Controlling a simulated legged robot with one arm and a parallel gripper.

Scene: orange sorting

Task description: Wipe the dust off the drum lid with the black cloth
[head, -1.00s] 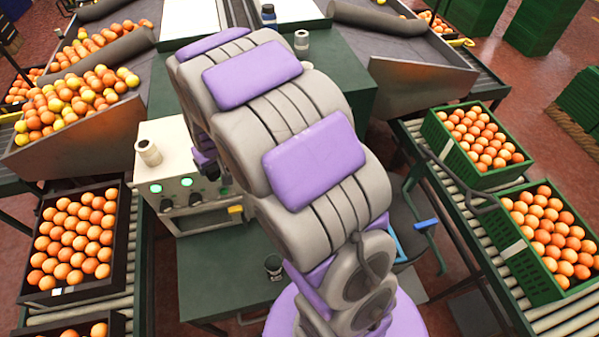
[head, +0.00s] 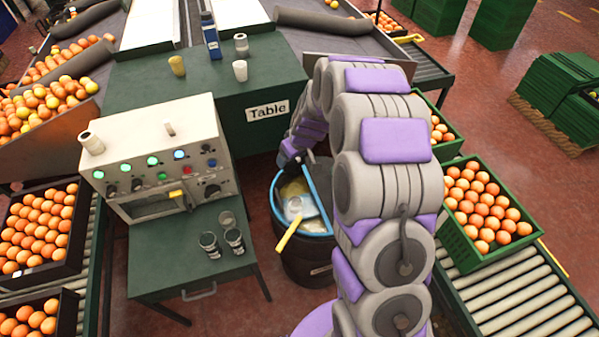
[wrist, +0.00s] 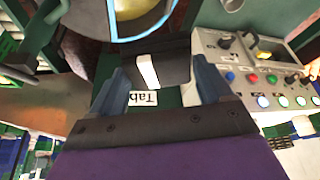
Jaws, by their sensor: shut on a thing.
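The black drum (head: 305,262) stands on the floor right of the green table in the head view. It has a blue rim and a blue bar across its top. The grey drum lid (head: 321,184) shows right of the bar, partly behind my arm; dust on it is too small to make out. Left of the bar are yellowish contents and a pale tool with a yellow handle (head: 288,232). My gripper (wrist: 160,68) is shut on a dark piece, apparently the black cloth (wrist: 176,66). The drum's blue rim (wrist: 145,32) shows at the top of the wrist view.
A control box (head: 160,155) with lit buttons stands left of the drum, with several cups (head: 210,243) on the low green stand. A blue bottle (head: 210,38) and cups stand on the table (head: 285,85). Orange crates (head: 487,210) on rollers stand at right.

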